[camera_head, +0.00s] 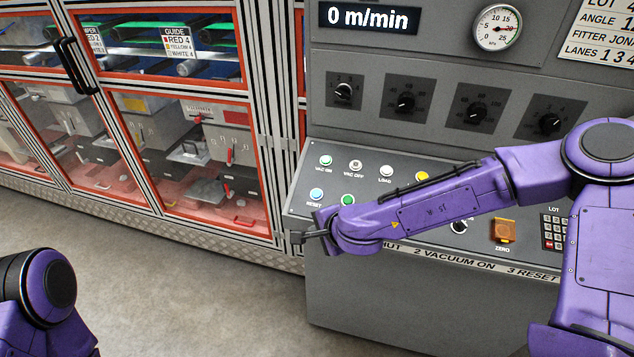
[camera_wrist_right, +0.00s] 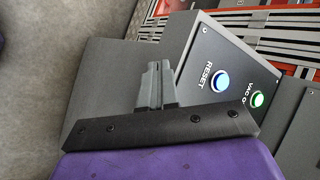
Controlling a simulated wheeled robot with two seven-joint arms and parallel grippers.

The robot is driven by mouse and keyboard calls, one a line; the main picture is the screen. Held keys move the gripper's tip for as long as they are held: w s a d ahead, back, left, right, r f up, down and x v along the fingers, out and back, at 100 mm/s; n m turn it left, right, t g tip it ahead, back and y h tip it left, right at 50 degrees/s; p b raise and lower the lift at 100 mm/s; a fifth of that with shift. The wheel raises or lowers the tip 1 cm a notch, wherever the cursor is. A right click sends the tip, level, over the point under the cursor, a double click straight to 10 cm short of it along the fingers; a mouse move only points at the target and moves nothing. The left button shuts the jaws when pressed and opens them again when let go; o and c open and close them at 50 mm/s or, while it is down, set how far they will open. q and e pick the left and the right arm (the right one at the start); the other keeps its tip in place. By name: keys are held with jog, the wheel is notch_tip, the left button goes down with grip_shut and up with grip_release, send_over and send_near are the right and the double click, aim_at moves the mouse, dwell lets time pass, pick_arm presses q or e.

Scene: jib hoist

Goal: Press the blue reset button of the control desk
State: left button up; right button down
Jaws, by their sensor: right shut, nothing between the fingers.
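The blue reset button (camera_head: 316,194) sits at the lower left of the sloped control desk (camera_head: 300,180), above its RESET label. It also shows in the right wrist view (camera_wrist_right: 220,81), lit blue-white. My right gripper (camera_head: 299,238) is shut and empty at the desk's left front edge, below and left of the button in the head view. In the wrist view its closed fingers (camera_wrist_right: 157,82) lie left of the button, apart from it. Only my left arm shows at the lower left of the head view; its gripper is out of the picture.
A green VAC ON button (camera_head: 326,160) is just above the reset button, and another green button (camera_head: 348,199) is to its right. My right arm covers part of the desk. A glazed cabinet (camera_head: 285,120) stands at left. The floor (camera_head: 180,290) in front is clear.

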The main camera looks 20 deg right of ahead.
pick_arm(q)
notch_tip(320, 180, up, 2)
jog(key=shift+r+p, duration=0.1)
jog(key=shift+p, duration=0.55)
pick_arm(e)
jog(key=w+r+m+t+y, duration=0.1)
jog(key=w+r, duration=0.3)
jog(key=r, duration=1)
jog(key=shift+w+d+r+m+t+y, duration=0.15)
jog(key=shift+m+t+y, duration=0.15)
jog(key=shift+t, duration=0.4)
jog(key=b, duration=0.6)
send_over(316, 193)
jog(key=s, duration=0.3)
jog(key=f, duration=0.4)
jog(key=a+f, duration=0.1)
jog(key=f, duration=0.1)
jog(key=shift+f, duration=0.35)
pick_arm(q)
notch_tip(316, 193, down, 6)
jog(key=shift+f, duration=0.2)
pick_arm(e)
jog(key=shift+w+d+f, duration=0.15)
jog(key=shift+f, duration=0.25)
jog(key=shift+w+d+f, duration=0.15)
jog(key=shift+f, duration=0.2)
jog(key=shift+f, duration=0.1)
